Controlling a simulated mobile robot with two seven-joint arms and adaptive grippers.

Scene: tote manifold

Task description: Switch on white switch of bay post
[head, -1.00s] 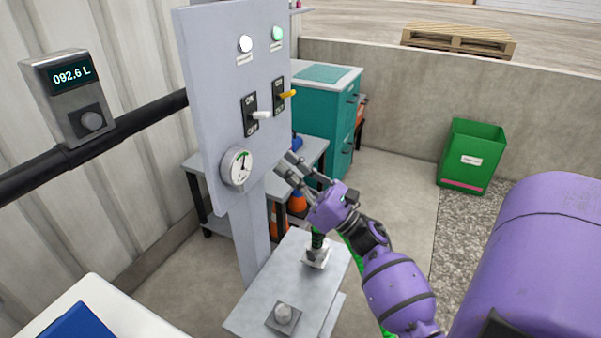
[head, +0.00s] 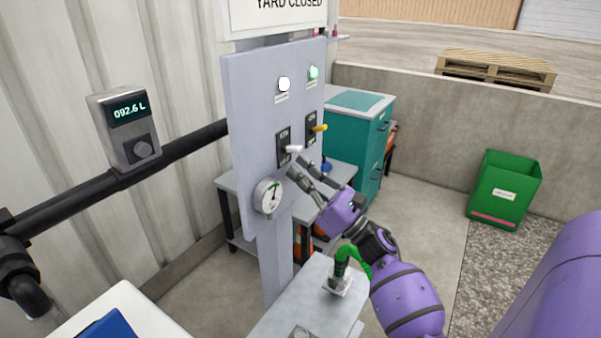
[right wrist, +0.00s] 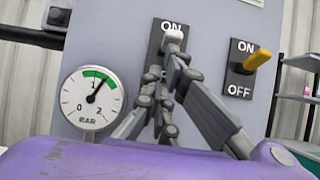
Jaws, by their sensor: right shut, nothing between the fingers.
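The bay post panel (head: 250,120) is a grey board on a grey post. Its white switch (head: 293,149) sits on a black ON/OFF plate and sticks out from the panel. In the right wrist view the white switch tip (right wrist: 173,36) shows just below the ON label; its OFF label is hidden behind my fingers. My right gripper (head: 297,162) is shut and empty, its fingertips just under the white switch. They also show in the right wrist view (right wrist: 172,52); I cannot tell whether they touch the lever. My left gripper is not in view.
A yellow switch (head: 319,128) is close on the right, and a gauge (head: 268,196) is below left. A white lamp (head: 284,84) and green lamp (head: 313,73) sit above. A pipe (head: 70,188) runs at left.

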